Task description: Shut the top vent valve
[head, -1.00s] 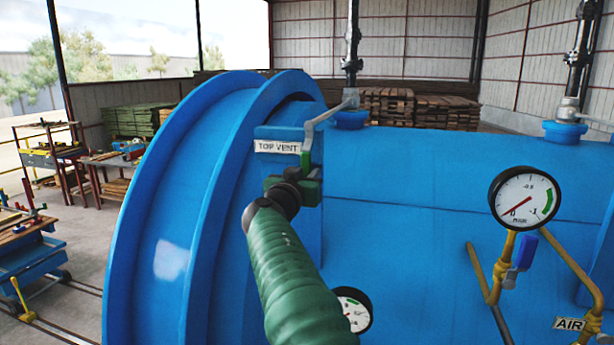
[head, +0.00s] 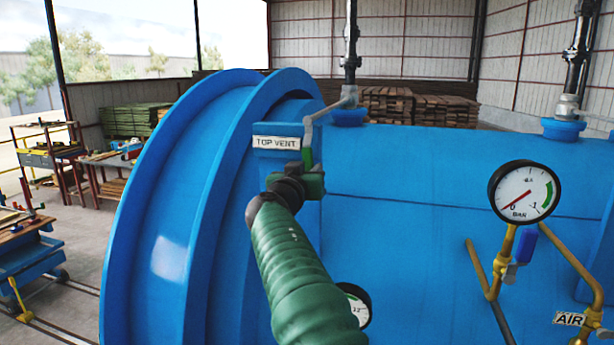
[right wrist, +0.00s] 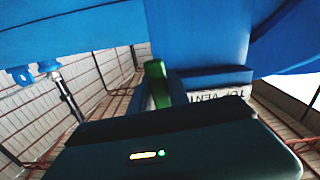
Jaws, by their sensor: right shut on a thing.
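The top vent valve has a grey lever (head: 325,112) that runs from the pipe stub on top of the blue vessel to the left, then bends down to a green grip (head: 307,156). The "TOP VENT" label (head: 277,143) is just left of the grip. My right gripper (head: 309,168) is shut on the green grip from below. In the right wrist view the green grip (right wrist: 156,84) stands up beyond the dark gripper body, which hides its lower end. The label (right wrist: 225,95) shows there upside down. My left gripper is not in view.
The blue vessel (head: 410,175) fills the middle, with its big flange ring (head: 150,210) on the left. A pressure gauge (head: 524,191) and yellow pipes with a blue-handled valve (head: 525,243) are at right. A second gauge (head: 353,305) is partly hidden by my arm.

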